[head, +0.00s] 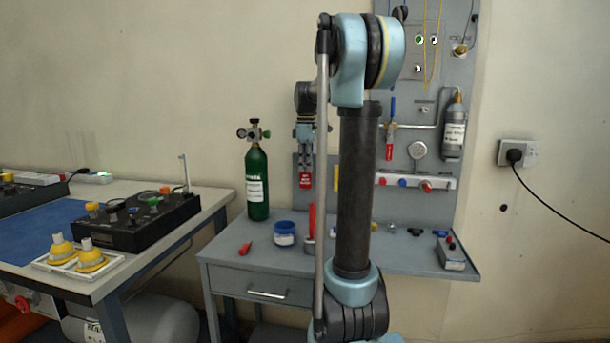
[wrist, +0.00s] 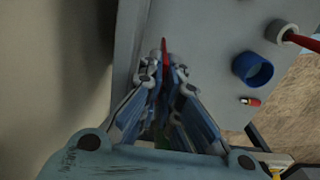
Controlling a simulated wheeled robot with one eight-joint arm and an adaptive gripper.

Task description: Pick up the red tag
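A red tag (head: 306,181) with white lettering is at the fingertips of my gripper (head: 305,165), in front of the left part of the grey panel. In the wrist view a thin red strip of the tag (wrist: 166,68) shows between the fingertips (wrist: 165,70), which close in on it from both sides. My gripper looks shut on the tag, which hangs below the fingers. Whether the tag touches the panel is unclear. Another red tag (head: 389,152) hangs under a blue-handled valve on the panel, apart from my gripper.
The grey panel (head: 408,200) carries gauges and fittings. A table with a black case (head: 130,228) is at left.

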